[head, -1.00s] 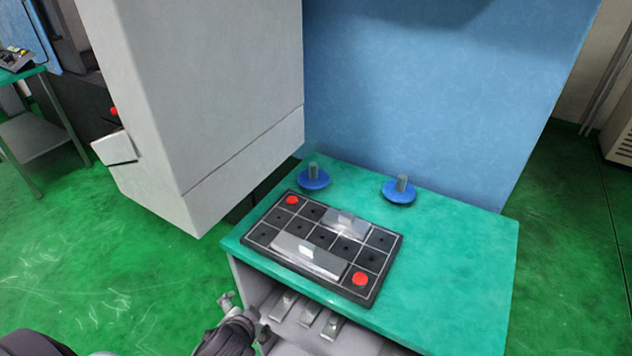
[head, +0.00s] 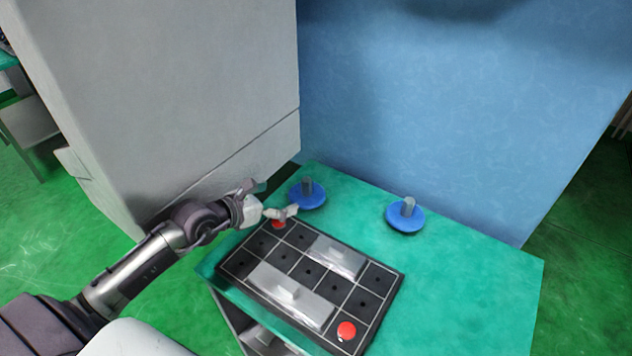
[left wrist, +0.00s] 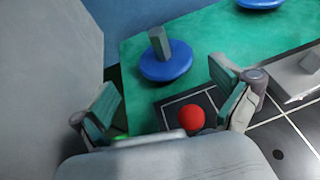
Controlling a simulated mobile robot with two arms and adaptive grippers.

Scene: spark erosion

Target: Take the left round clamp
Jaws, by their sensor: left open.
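The left round clamp (head: 309,196) is a blue disc with a grey upright post, standing on the green tabletop behind the black tray's far left corner. It also shows in the left wrist view (left wrist: 166,66), ahead of the fingers and apart from them. My left gripper (head: 271,199) is open and empty, just left of and in front of this clamp, near a red knob. Its two fingers show spread in the left wrist view (left wrist: 168,104). A second, similar clamp (head: 405,218) stands to the right. My right gripper is not in view.
A black gridded tray (head: 237,263) holds two grey metal blocks and red knobs (head: 346,331) at opposite corners. A large grey cabinet (head: 190,90) stands close on the left, and a blue wall (head: 430,100) behind. The right side of the green table (head: 470,280) is clear.

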